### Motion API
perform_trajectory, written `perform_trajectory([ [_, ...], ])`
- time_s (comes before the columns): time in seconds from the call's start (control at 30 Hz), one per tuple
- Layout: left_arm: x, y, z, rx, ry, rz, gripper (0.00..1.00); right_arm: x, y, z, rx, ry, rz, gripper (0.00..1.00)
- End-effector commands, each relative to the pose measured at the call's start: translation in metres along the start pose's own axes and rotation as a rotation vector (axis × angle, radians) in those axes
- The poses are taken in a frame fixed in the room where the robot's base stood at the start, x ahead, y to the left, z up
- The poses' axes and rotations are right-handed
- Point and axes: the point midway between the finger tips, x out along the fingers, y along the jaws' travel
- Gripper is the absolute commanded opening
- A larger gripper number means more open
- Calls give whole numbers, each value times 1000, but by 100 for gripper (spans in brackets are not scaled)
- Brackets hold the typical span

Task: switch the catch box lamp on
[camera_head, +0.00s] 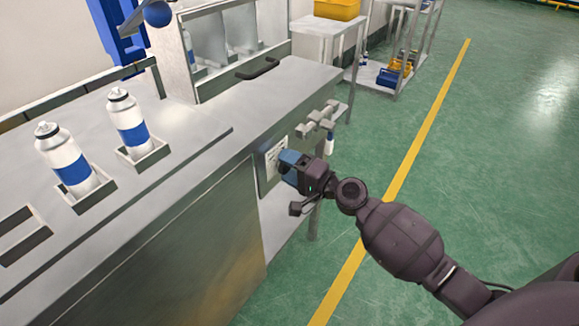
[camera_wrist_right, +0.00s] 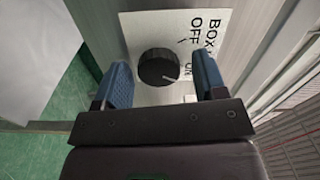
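The lamp switch is a round black knob (camera_wrist_right: 158,67) on a white label plate (camera_wrist_right: 205,22) marked BOX, OFF and ON. A short white line on the knob points right, near the word ON. My right gripper (camera_wrist_right: 161,73) is open, with one blue finger on each side of the knob and visible gaps between. In the head view the right gripper (camera_head: 290,166) is at the end face of the metal bench and hides the knob; part of the label plate (camera_head: 273,156) shows beside it. My left gripper is not in view. No lamp can be made out.
The metal bench (camera_head: 205,118) carries two white-and-blue aerosol cans (camera_head: 65,160) (camera_head: 128,122) in square holders. Small metal fittings (camera_head: 318,120) stick out from the bench end just beyond my right gripper. A shelf cart (camera_head: 390,72) stands behind. The green floor at right is clear.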

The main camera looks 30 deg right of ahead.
Motion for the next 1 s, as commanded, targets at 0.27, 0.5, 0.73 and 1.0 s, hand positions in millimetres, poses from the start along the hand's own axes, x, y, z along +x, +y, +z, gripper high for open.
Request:
perform_trajectory([
  [0.27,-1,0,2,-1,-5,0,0,-5,1,0,0,0,2,65],
  [0.5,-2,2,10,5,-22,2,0,-39,4,1,2,1,6,65],
  [0.73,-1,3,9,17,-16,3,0,-80,4,1,2,1,6,65],
  [1.0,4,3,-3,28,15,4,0,-106,1,0,1,0,2,65],
])
